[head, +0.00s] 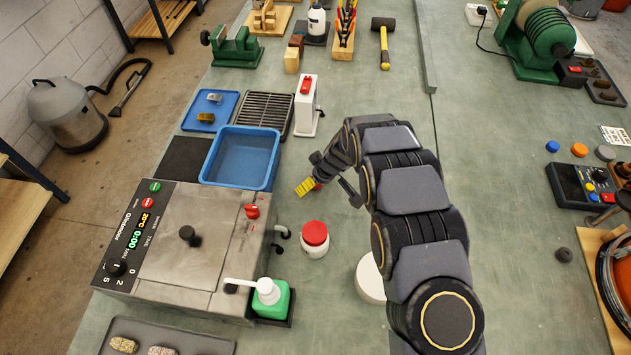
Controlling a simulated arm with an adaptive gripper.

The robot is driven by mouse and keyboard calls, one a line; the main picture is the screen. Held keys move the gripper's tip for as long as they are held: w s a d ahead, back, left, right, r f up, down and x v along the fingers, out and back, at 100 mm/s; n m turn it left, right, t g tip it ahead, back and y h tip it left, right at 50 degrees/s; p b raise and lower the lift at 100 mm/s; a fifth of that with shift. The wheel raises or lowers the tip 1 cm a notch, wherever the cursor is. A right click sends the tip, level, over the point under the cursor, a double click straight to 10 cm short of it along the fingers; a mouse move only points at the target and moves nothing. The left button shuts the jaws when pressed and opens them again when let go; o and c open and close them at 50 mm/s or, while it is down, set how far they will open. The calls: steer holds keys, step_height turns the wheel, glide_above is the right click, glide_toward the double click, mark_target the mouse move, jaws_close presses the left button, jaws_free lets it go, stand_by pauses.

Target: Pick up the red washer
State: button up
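My gripper (333,176) is over the middle of the bench, left of my arm, with its dark fingers apart. Between and just beyond the fingers is a yellow ridged piece (305,187). A small red patch (318,184) shows at its right end, close to the fingers. I cannot tell whether this red patch is the red washer, or whether it touches a finger. No other red washer is clear. A blue disc (552,146), an orange disc (579,150) and a grey disc (604,153) lie at the right.
A blue tub (241,133) stands left of my gripper. A white jar with a red lid (314,235) and a white round thing (370,279) stand nearer. A steel bath unit (175,262) is at the left.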

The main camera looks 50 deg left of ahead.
steer(key=c, duration=0.7)
steer(key=shift+c, duration=0.3)
steer(key=shift+r, duration=0.15)
